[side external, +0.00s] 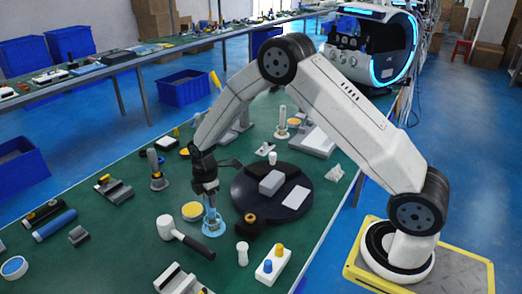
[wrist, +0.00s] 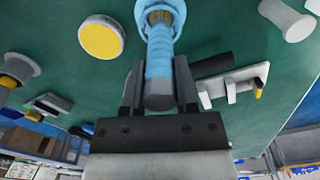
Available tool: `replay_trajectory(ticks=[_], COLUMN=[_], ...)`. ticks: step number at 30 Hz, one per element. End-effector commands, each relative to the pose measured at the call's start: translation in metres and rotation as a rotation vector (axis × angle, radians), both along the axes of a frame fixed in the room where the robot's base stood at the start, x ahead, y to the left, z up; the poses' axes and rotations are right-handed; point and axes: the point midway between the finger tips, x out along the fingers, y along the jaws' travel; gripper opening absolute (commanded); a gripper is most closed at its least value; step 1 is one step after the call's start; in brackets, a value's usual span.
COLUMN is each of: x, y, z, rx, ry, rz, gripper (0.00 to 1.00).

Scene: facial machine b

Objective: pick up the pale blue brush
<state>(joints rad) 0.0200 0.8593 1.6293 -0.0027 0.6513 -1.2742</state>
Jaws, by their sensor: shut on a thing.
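The pale blue brush (side external: 212,222) stands at the middle of the green table, with a wide, round pale blue lower end. In the wrist view its ribbed shaft (wrist: 160,58) runs between the two dark fingers, with a grey end towards me and a brownish centre at the far end. My gripper (side external: 209,190) is above it, pointing down, with its fingers closed around the upper shaft. The wrist view shows my gripper (wrist: 160,82) with a finger on each side of the shaft. I cannot tell whether the brush touches the table.
A yellow-topped disc (side external: 192,211) is close on the left. A white-headed mallet (side external: 166,228) lies in front, its black handle near the brush. A dark round platter (side external: 243,190) is on the right, with a black ring (side external: 250,224) near its edge. A white spool (side external: 243,253) stands in front.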

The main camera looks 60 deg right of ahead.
Motion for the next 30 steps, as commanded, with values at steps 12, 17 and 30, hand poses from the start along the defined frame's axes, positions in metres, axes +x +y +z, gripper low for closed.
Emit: replay_trajectory(ticks=[12, 17, 30], x=[0.000, 0.001, -0.025], y=[0.000, 0.000, 0.001], z=[0.004, 0.014, 0.061], rx=[0.000, 0.001, 0.002], ry=[-0.001, -0.001, -0.001], rz=[0.000, 0.000, 0.000], gripper=[0.00, 0.00, 0.00])
